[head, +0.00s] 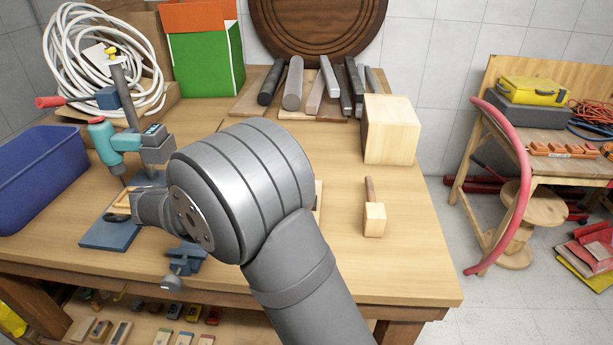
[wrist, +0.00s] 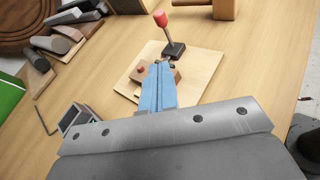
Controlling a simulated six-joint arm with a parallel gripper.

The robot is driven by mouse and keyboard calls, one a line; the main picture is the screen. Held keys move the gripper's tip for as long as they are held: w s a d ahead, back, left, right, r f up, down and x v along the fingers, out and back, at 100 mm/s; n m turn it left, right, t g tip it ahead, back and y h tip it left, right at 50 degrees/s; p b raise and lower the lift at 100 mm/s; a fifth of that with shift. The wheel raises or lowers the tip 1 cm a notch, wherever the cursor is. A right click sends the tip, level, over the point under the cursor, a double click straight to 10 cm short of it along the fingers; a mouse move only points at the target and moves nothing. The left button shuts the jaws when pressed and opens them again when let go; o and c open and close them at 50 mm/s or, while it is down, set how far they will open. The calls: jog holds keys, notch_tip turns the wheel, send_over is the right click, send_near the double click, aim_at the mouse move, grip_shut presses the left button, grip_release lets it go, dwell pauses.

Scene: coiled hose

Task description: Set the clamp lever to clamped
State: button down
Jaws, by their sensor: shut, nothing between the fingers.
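In the wrist view, a lever with a red knob (wrist: 160,19) on a thin metal rod rises from a small dark base (wrist: 174,50). It leans slightly to the left in that picture. The base stands on a light wooden board (wrist: 203,72), beside a brown block with a small red knob (wrist: 141,70). My gripper (wrist: 161,68) is shut and empty. Its blue fingers point at the board and cover part of the brown block; I cannot tell whether they touch it. In the head view my arm hides the lever and my fingers; only a sliver of the board (head: 318,196) shows.
In the head view, a wooden mallet (head: 374,218) and a large wooden block (head: 389,130) are right of my arm. A drill press (head: 152,150) and a blue bin (head: 40,177) are at left. Metal bars (head: 293,84) lie behind. The bench's right front is clear.

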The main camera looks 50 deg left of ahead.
jog(key=f+m+t+y, duration=0.1)
jog(key=m, duration=0.3)
jog(key=w+f+m+t+y, duration=0.1)
jog(key=m, duration=0.4)
jog(key=f+m+y, duration=0.1)
jog(key=m, duration=0.4)
jog(key=shift+w+f+t, duration=0.3)
jog(key=shift+t, duration=0.1)
jog(key=shift+m, duration=0.3)
jog(key=w, duration=0.3)
jog(key=w+a, duration=0.1)
jog(key=w, duration=0.5)
jog(key=shift+w+a+f, duration=0.1)
jog(key=shift+a+f, duration=0.05)
jog(key=shift+a, duration=0.05)
jog(key=w, duration=0.1)
jog(key=w+d, duration=0.1)
jog(key=w, duration=0.1)
jog(key=shift+d, duration=0.25)
jog(key=shift+w+d+f, duration=0.1)
jog(key=shift+w+d, duration=0.25)
jog(key=shift+w, duration=0.1)
